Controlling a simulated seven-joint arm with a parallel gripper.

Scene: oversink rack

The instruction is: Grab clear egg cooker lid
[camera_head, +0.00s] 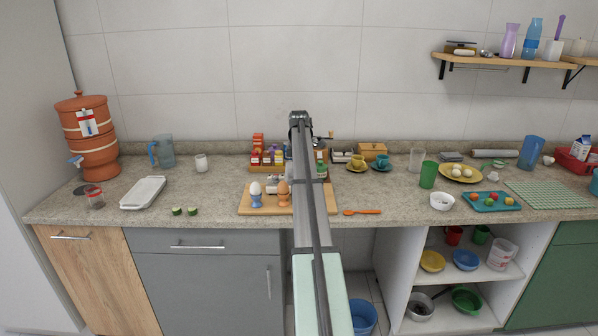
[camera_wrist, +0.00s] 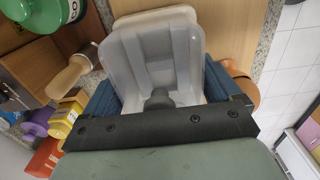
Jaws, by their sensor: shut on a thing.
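In the wrist view, a translucent greyish lid-like piece (camera_wrist: 185,45) with rounded corners and a dark knob-like part (camera_wrist: 158,98) sits between the two blue fingers of my gripper (camera_wrist: 160,80). My gripper is shut on it, one finger at each side. A paler layer shows behind its upper edge; I cannot tell whether that is the cooker's base. In the head view my arm covers the middle of the counter and hides my gripper, and I cannot make out the lid there.
A wooden board (camera_head: 262,208) with two eggs in cups, white (camera_head: 255,189) and brown (camera_head: 283,187), lies under my arm. In the wrist view, a green-topped item (camera_wrist: 40,25) and small coloured packages (camera_wrist: 62,118) stand at left.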

